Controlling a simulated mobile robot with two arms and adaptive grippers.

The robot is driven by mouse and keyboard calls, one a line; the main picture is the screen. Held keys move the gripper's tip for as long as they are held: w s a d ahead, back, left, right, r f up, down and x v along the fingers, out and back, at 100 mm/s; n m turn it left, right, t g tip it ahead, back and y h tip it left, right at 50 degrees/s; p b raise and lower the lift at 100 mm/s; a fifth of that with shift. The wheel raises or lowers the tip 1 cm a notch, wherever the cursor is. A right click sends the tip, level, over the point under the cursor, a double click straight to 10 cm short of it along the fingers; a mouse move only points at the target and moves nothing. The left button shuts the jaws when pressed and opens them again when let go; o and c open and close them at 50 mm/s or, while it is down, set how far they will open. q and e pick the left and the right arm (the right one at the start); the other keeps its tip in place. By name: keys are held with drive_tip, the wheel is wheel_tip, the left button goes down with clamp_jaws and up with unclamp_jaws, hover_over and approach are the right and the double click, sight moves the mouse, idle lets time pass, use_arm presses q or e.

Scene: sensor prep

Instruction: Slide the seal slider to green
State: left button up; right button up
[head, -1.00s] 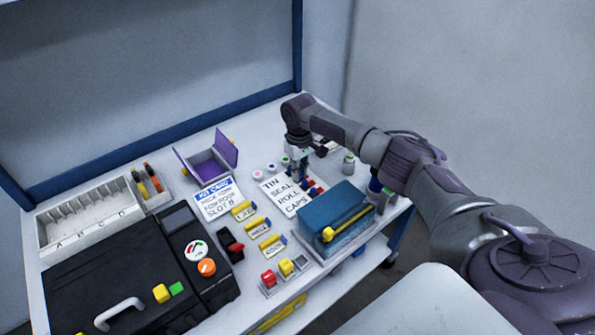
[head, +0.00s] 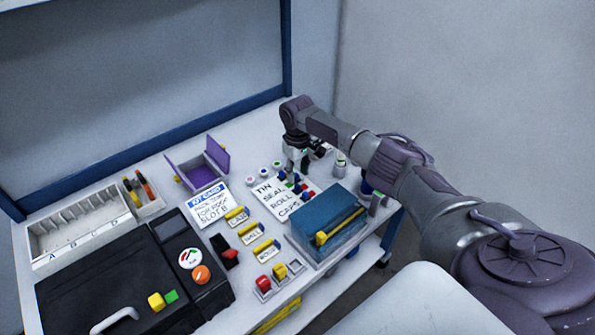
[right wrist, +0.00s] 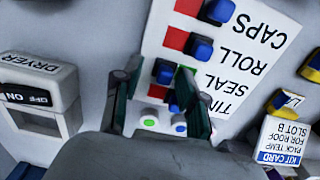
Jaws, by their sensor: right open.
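The white slider panel (right wrist: 162,22), with rows marked TIN, SEAL, ROLL and CAPS, fills the middle of the right wrist view. The blue seal slider (right wrist: 165,71) sits at the left end of its row there, with green showing to its right. The ROLL slider (right wrist: 199,47) and CAPS slider (right wrist: 217,11) sit to the right of red patches. The TIN slider is partly hidden by a finger. My right gripper (right wrist: 160,82) is open, its fingertips on either side of the seal slider; contact cannot be told. My left gripper is out of view.
A blue box with a yellow handle (head: 327,215) stands right in front of the panel. A white bottle (head: 340,163) stands behind it. The kit card (head: 209,204) and purple open box (head: 197,173) lie to the left. A dryer switch (right wrist: 40,96) shows in the wrist view.

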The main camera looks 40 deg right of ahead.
sight(297, 173)
wheel_tip(297, 173, up, 12)
idle(0.5)
idle(0.4)
